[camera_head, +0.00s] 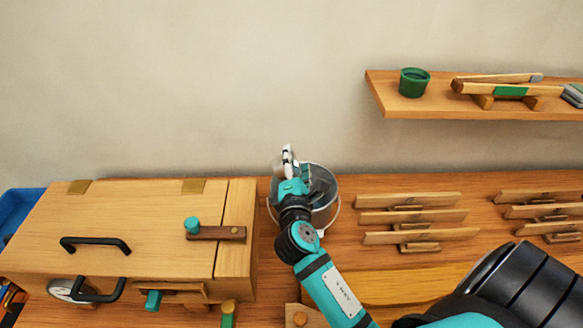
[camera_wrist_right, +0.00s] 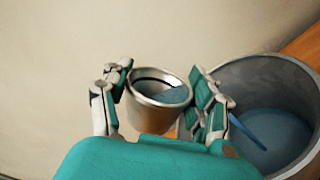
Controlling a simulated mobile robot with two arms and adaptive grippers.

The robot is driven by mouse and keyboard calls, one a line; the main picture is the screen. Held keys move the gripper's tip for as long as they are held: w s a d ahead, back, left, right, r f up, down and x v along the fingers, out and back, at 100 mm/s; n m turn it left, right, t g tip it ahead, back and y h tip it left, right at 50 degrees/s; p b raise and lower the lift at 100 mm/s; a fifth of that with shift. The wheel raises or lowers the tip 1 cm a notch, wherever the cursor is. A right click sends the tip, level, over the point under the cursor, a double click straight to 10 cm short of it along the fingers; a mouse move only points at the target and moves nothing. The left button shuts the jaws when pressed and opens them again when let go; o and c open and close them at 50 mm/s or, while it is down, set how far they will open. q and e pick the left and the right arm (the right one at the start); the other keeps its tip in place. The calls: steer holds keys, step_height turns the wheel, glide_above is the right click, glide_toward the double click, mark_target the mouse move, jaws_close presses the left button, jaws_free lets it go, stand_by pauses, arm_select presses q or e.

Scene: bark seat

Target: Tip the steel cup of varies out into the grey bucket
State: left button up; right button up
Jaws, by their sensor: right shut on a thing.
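The steel cup (camera_wrist_right: 152,116) is between the two fingers of my right gripper (camera_wrist_right: 162,84) in the right wrist view. The gripper is shut on it; its round mouth shows a blue-grey content inside. The grey bucket (camera_wrist_right: 222,72) is just right of the cup in that view, with blue-grey content at its bottom and a blue strip near the fingers. In the head view, my right gripper (camera_head: 287,166) is at the left back side of the grey bucket (camera_head: 326,190), partly covering it. The cup is mostly hidden there. My left gripper is out of view.
A wooden chest (camera_head: 130,215) with black handles stands left of the bucket. Several slatted wooden racks (camera_head: 415,218) stand to the right. A wall shelf (camera_head: 430,104) holds a green pot (camera_head: 413,82). A blue bin (camera_head: 18,210) is at the far left.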

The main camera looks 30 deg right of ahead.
steer(key=shift+s+d+f+m+b, duration=0.2)
steer(key=shift+d+f+m+b, duration=0.1)
steer(key=shift+m+b, duration=0.6)
steer(key=shift+s+d+f+m+b, duration=0.15)
steer(key=shift+m+b, duration=0.4)
steer(key=shift+m, duration=0.35)
steer(key=shift+s+d+m+b, duration=0.1)
steer(key=shift+d+m+b, duration=0.15)
steer(key=shift+m, duration=0.6)
steer(key=shift+s+d+m+b, duration=0.1)
steer(key=shift+m+b, duration=0.2)
steer(key=shift+m, duration=0.6)
steer(key=shift+s+d+m+b, duration=0.1)
steer(key=shift+d+m+b, duration=0.15)
steer(key=shift+m, duration=0.6)
steer(key=shift+a, duration=0.1)
